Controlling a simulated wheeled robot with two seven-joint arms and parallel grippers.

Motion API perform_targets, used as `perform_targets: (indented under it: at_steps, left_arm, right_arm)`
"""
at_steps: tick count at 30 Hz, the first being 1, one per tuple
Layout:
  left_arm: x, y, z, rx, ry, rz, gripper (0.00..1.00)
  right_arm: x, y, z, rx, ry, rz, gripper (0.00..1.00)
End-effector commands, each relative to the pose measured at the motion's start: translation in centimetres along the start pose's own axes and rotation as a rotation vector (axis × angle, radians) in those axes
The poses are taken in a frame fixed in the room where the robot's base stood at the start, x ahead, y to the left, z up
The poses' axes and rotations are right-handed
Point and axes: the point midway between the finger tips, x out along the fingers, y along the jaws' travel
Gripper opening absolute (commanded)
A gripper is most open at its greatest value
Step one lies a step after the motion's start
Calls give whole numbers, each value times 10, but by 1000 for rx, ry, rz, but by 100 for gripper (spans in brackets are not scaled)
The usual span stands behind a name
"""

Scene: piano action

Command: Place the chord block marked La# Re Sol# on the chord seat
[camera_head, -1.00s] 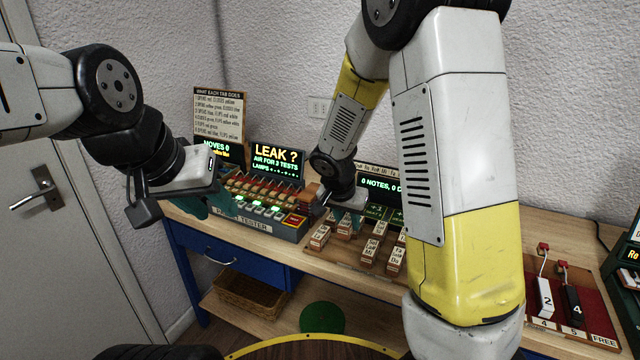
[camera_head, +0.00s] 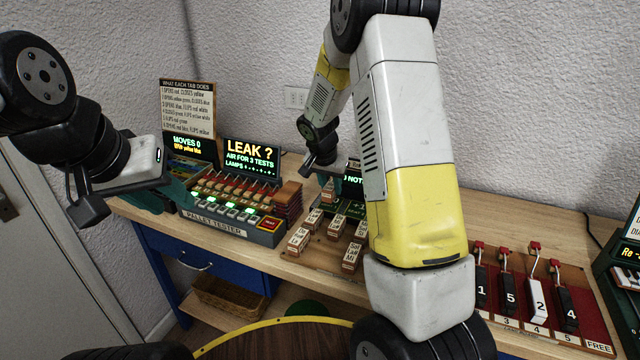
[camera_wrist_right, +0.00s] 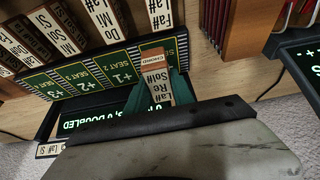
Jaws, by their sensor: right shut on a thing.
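The chord block marked La# Re Sol# (camera_wrist_right: 156,82) is between the teal fingers of my right gripper (camera_wrist_right: 165,88), its lettered face toward the right wrist camera. A small CHORD label shows at its far end; I cannot tell whether it belongs to the block or the seat under it. The right gripper also shows in the head view (camera_head: 327,189), low over the back of the block board, partly hidden by my arm. The green seat strip (camera_wrist_right: 88,72) lies beside the held block. My left gripper (camera_head: 165,193) is beside the pallet tester; its jaw opening is unclear.
Several other lettered blocks (camera_head: 298,240) stand on the board in front of the right gripper. The pallet tester (camera_head: 215,226) is to its left. A red rack with numbered levers (camera_head: 538,300) is at right. A lit display (camera_wrist_right: 115,112) stands close behind the seats.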

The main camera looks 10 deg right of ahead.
Motion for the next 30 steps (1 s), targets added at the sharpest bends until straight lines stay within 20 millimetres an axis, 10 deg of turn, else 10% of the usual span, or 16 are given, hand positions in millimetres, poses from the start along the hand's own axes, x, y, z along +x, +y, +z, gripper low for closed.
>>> perform_targets:
  at_steps: [26, 27, 30]
  left_arm:
    - [0, 0, 0, 0, 0, 0, 36]
    - [0, 0, 0, 0, 0, 0, 36]
    - [0, 0, 0, 0, 0, 0, 36]
  right_arm:
    - [45, -7, -2, -1, 0, 1, 0]
    - [44, -7, -3, -1, 0, 0, 36]
    - [44, -7, -3, -1, 0, 0, 50]
